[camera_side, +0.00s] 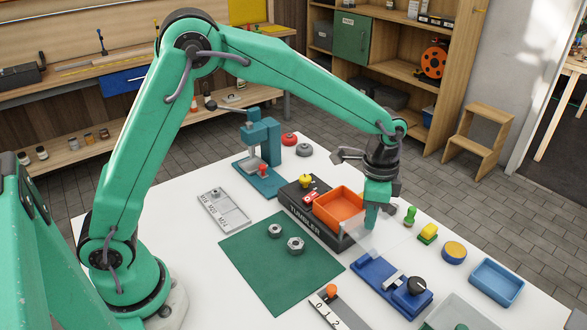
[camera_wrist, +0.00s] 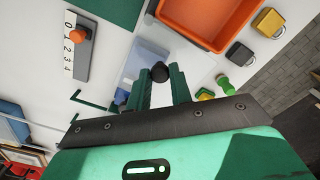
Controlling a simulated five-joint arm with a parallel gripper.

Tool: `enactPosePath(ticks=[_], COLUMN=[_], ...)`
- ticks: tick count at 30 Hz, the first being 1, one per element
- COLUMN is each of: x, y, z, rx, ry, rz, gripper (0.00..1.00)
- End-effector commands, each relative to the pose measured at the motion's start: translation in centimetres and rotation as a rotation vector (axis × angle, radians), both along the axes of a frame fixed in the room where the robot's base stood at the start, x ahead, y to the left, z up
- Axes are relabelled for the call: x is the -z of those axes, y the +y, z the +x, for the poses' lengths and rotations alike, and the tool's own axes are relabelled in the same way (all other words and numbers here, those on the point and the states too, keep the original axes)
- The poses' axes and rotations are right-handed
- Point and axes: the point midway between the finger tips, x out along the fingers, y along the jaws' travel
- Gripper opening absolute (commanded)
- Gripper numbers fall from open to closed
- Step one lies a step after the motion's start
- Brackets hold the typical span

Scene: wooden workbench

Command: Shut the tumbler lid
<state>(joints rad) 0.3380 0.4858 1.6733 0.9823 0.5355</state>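The tumbler (camera_side: 305,222) is a black box with its name on the front, standing on the white table. Its orange tray (camera_side: 338,204) is uncovered and looks empty; the tray also shows in the wrist view (camera_wrist: 208,18). The clear lid (camera_side: 372,238) is swung away to the tray's right side, faint and see-through; it shows as a pale sheet in the wrist view (camera_wrist: 187,62). My gripper (camera_side: 372,222) is low beside the tray's right edge, over the lid. Its two green fingers (camera_wrist: 160,78) stand apart with nothing clearly between them. Contact with the lid cannot be told.
A blue fixture (camera_side: 375,272) with a black knob (camera_side: 416,285) stands in front of the lid. A green stamp (camera_side: 410,215), a yellow block (camera_side: 428,232), a round yellow tin (camera_side: 454,252) and a blue bin (camera_side: 496,282) are to the right. A green mat (camera_side: 260,270) lies left.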

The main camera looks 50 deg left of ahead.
Motion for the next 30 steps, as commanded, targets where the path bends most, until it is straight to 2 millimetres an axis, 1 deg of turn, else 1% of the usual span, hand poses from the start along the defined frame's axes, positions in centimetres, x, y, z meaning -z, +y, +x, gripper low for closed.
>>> enactPosePath(ticks=[1,2,3,11,17,23,30], x=[0.0,0.0,0.0,0.0,0.0,0.0,0.0], y=[0.0,0.0,0.0,0.0,0.2,0.6,1.4], z=[0.0,0.0,0.0,0.0,0.2,0.6,1.3], rx=[0.0,0.0,0.0,-0.006,-0.044,-0.137,-0.322], ry=[0.0,0.0,0.0,0.0,0.0,0.001,0.0], rz=[0.0,0.0,0.0,0.0,0.0,0.001,0.0], gripper=[0.1,0.04,0.0,0.0,0.0,0.0,0.0])
